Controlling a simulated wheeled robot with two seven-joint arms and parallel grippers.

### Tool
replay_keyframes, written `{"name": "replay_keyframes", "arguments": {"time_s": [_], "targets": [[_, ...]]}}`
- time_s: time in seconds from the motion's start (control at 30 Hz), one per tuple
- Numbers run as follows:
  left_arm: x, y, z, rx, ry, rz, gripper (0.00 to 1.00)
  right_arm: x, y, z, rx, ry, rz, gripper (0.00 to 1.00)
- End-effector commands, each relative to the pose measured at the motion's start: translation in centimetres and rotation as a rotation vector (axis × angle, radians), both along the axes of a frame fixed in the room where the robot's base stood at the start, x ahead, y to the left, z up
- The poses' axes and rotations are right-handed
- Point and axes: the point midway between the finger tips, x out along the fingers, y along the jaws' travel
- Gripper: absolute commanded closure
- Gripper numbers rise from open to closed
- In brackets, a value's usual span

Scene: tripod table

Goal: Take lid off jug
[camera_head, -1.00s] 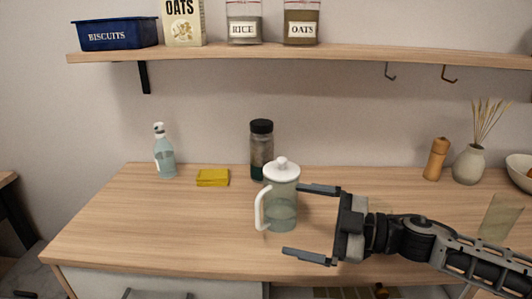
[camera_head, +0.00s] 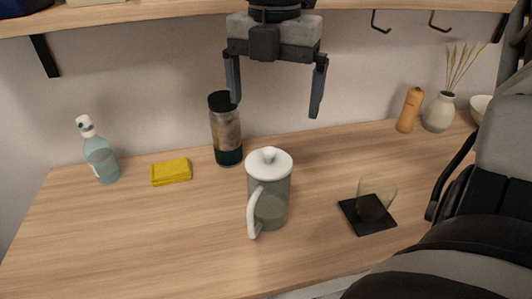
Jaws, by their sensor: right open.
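The jug (camera_head: 271,203) is a clear, greenish vessel with a white handle at its front left, standing upright on the wooden table (camera_head: 330,255). Its white lid (camera_head: 270,164) with a round knob sits on top. My right gripper (camera_head: 275,95) is above and behind the lid in the picture, fingers pointing down, open and empty. It is apart from the jug. My left gripper is not in view.
A dark-capped jar (camera_head: 226,130) stands behind the jug, near my right gripper's left finger. A yellow sponge (camera_head: 171,172) and spray bottle (camera_head: 99,152) are at left. A black coaster (camera_head: 352,214) with a translucent piece is at right. A shelf (camera_head: 150,14) crosses the top.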

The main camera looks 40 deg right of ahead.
Motion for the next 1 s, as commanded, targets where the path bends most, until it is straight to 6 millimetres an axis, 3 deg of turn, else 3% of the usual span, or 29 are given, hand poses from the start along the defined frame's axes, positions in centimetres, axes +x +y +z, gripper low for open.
{"name": "replay_keyframes", "arguments": {"time_s": [0.2, 0.47, 0.8, 1.0], "targets": [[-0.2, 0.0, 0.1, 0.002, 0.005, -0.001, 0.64, 0.0, 0.1, -4.4, 0.005, 0.004, 0.002, 0.00], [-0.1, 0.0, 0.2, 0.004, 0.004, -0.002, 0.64, 0.0, 0.1, -6.3, 0.004, 0.003, 0.001, 0.00], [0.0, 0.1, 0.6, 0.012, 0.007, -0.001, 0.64, 0.4, 0.2, -10.5, 0.004, 0.003, 0.000, 0.00], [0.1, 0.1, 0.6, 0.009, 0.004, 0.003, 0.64, 0.5, 0.2, -11.1, 0.004, -0.002, 0.000, 0.00]]}}
